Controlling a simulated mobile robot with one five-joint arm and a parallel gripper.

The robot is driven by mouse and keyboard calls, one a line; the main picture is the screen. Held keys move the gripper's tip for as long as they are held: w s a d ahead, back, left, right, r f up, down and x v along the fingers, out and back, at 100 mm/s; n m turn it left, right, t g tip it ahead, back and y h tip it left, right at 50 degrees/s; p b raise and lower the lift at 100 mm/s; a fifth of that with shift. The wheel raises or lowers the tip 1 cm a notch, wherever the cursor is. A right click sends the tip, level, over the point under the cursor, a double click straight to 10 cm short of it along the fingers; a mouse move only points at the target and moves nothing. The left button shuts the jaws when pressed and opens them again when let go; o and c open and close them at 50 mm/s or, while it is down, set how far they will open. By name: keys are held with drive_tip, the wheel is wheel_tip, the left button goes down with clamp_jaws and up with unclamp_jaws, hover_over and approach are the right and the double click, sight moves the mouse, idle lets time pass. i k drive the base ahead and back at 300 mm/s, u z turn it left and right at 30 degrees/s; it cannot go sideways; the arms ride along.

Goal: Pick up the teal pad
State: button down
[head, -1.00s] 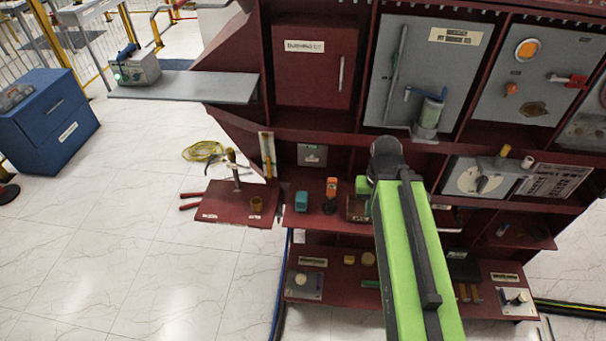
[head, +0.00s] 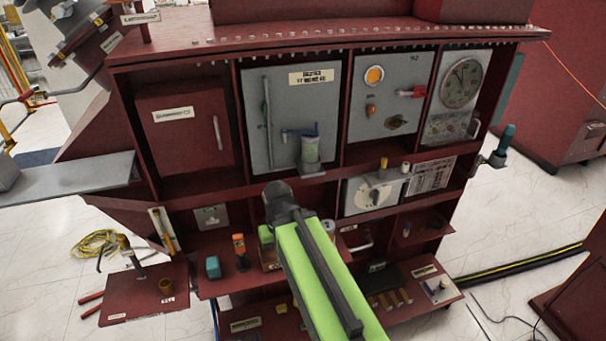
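A small teal block (head: 212,267), which looks like the teal pad, stands on the dark red lower shelf of the cabinet, left of centre. It is apart from the orange-and-black item to its right. My green arm reaches up from the bottom, and its dark joint is in front of the shelf, right of the teal block. My gripper is not visible; it appears hidden beyond the arm. The arm also covers part of the shelf.
A grey side shelf (head: 68,180) juts out at the left. White floor is open at the lower left.

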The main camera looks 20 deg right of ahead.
sight(213, 264)
drive_tip(key=z, duration=0.05)
drive_tip(key=k, duration=0.5)
drive_tip(key=u, duration=0.5)
drive_tip(key=i, duration=0.35)
drive_tip(key=u, duration=1.2)
drive_tip(key=i, duration=1)
